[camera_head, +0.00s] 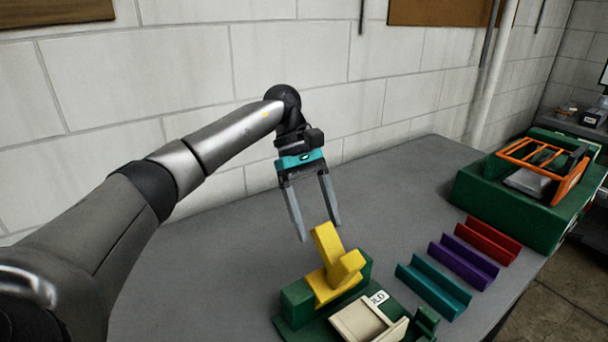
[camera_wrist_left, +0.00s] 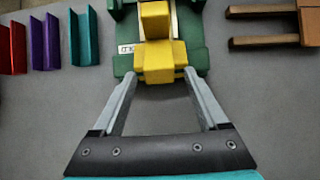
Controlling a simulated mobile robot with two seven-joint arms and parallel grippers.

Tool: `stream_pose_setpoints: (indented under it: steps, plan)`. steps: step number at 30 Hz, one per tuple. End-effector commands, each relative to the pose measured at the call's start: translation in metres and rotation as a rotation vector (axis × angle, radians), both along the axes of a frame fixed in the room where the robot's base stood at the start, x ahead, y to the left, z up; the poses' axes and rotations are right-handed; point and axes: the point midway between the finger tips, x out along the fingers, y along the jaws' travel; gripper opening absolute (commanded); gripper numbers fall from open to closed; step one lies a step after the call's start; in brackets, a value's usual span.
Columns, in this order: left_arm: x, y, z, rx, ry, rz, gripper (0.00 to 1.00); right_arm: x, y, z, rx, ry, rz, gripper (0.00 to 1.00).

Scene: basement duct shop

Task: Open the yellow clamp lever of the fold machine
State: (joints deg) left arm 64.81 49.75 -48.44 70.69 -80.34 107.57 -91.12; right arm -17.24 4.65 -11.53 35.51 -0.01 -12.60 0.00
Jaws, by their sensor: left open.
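The yellow clamp lever (camera_head: 327,242) stands up, tilted, on the green fold machine (camera_head: 296,306) at the front of the grey bench. In the left wrist view the lever (camera_wrist_left: 159,58) shows as yellow blocks on the green machine (camera_wrist_left: 122,63). My left gripper (camera_head: 319,230) points down, open and empty, close to the lever's upper end. In the left wrist view its fingertips (camera_wrist_left: 160,75) lie to either side of the lever's near end. I cannot tell whether they touch it. My right gripper is out of view.
Teal (camera_head: 433,290), purple (camera_head: 463,262) and red (camera_head: 487,240) channel pieces lie to the right. A cream tray-like part (camera_head: 366,320) sits on the machine's front. A green unit with an orange frame (camera_head: 545,165) stands farther right. The bench behind the machine is clear.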

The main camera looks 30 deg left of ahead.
Motion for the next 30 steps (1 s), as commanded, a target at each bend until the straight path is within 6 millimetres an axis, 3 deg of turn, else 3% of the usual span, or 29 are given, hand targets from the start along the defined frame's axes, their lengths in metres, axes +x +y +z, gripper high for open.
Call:
stream_pose_setpoints:
  steps: [7,15,22,30]
  plan:
    - [0.012,0.026,0.048,-0.001,-0.005,0.003,0.76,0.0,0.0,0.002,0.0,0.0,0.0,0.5]
    - [0.02,0.048,0.088,0.002,-0.001,0.004,0.76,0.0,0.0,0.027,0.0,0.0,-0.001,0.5]
    - [0.024,0.058,0.105,0.002,-0.001,0.001,0.76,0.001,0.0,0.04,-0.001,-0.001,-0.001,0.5]
    - [0.025,0.061,0.108,0.002,-0.001,0.0,0.76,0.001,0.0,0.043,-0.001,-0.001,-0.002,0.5]
